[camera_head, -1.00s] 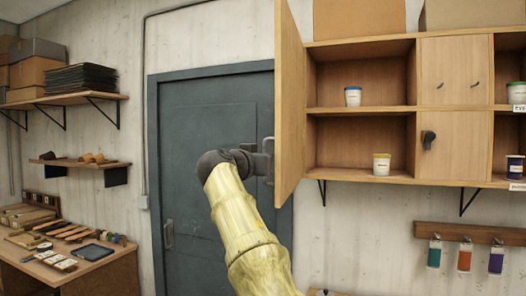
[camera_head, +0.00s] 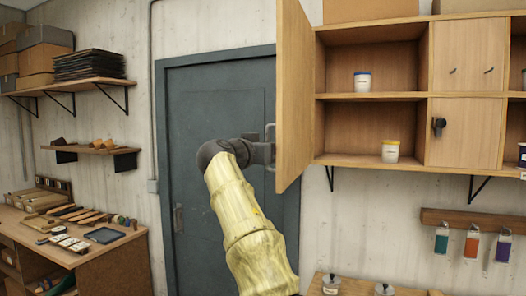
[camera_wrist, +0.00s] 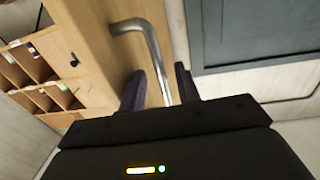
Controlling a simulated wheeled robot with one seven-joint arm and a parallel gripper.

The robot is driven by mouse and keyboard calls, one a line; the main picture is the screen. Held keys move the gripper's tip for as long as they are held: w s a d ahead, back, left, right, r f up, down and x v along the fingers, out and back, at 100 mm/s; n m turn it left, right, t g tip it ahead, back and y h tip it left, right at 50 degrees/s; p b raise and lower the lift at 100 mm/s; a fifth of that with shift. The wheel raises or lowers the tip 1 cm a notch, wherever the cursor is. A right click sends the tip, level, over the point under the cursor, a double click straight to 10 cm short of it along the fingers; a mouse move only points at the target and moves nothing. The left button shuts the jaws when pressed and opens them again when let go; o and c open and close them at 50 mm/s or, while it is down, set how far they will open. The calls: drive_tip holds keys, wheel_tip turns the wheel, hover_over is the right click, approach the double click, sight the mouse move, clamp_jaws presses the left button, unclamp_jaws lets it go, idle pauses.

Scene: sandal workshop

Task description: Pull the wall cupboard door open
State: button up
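The wall cupboard (camera_head: 372,98) is at the upper right in the head view. Its wooden door (camera_head: 294,85) stands swung far out from the left side, showing the shelves inside. My gripper (camera_head: 264,152) is at the outer face of this door, near its lower free edge. The metal bar handle (camera_wrist: 150,38) passes between my fingers in the wrist view; a bit of it shows above my gripper in the head view (camera_head: 269,128). My gripper (camera_wrist: 160,88) has its fingers apart, with a visible gap beside the bar.
Small pots (camera_head: 390,151) stand on the cupboard shelves. A grey door (camera_head: 205,115) is behind my arm. A workbench (camera_head: 110,262) with tools and wall shelves (camera_head: 70,88) are at left. Coloured tags hang from a rail (camera_head: 480,222) below the cupboard.

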drive_tip(key=b+v, duration=0.7)
drive_tip(key=v, duration=1)
drive_tip(key=shift+s+a, duration=0.2)
drive_tip(key=shift+s, duration=0.05)
drive_tip(key=shift+w, duration=0.15)
